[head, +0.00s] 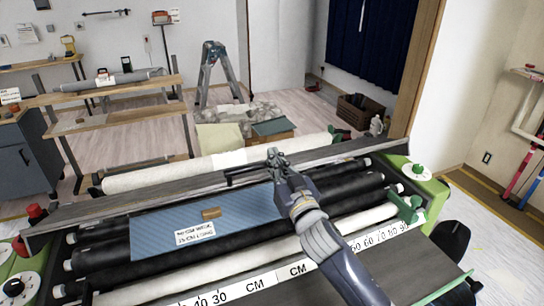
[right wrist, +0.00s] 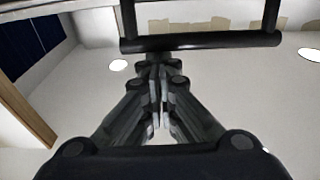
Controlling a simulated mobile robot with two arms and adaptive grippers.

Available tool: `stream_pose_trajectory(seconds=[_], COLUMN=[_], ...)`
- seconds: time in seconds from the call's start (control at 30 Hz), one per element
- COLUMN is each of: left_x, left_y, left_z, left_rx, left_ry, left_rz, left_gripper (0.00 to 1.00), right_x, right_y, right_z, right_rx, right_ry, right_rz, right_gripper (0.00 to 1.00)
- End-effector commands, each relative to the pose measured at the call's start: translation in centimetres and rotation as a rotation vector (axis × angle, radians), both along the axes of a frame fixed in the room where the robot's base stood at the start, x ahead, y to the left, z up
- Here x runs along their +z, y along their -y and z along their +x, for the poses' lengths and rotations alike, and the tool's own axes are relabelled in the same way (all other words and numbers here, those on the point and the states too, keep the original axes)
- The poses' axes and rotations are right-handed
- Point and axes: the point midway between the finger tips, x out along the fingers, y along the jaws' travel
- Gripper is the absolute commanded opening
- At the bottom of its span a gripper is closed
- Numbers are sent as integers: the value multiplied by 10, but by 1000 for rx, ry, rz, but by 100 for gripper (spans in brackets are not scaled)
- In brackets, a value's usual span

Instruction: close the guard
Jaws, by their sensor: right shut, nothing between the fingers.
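The guard (head: 130,203) looks to be the long grey panel along the back of the pasting machine, with the black rollers in front of it uncovered. A black bar handle (head: 243,177) sits on it near the middle. My right gripper (head: 275,157) is shut and empty at the guard's upper edge, just right of the handle. In the right wrist view the closed fingertips (right wrist: 157,64) point up toward the black handle bar (right wrist: 200,41). I cannot tell whether they touch it. My left gripper is not in view.
A blue sheet (head: 155,230) with a small wooden block (head: 211,213) and a label lies over the rollers (head: 345,187). A white roll (head: 210,163) lies behind the guard. Green end housings (head: 428,184) flank the machine. A stepladder (head: 222,75) stands farther back.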

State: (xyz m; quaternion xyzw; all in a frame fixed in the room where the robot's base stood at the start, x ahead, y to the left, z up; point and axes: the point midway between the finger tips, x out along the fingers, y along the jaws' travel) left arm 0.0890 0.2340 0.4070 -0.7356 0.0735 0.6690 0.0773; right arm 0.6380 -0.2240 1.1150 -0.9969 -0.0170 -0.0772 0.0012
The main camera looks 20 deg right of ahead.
Motion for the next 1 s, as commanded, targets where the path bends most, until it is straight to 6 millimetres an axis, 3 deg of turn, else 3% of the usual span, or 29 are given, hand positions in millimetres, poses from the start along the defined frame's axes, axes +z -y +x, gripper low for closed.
stream_pose_trajectory(seconds=[0.03, 0.4, 1.0], left_x=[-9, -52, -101], left_y=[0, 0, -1], left_z=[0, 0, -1], left_rx=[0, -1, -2], left_ry=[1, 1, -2], left_rz=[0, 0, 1], left_gripper=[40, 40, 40], right_x=[-11, -50, -125], right_y=[0, 1, 2], right_z=[-2, -24, -50], right_rx=[-1, -1, -1], right_ry=[4, 24, 25], right_rz=[3, 3, 4], right_gripper=[0, 0, 0])
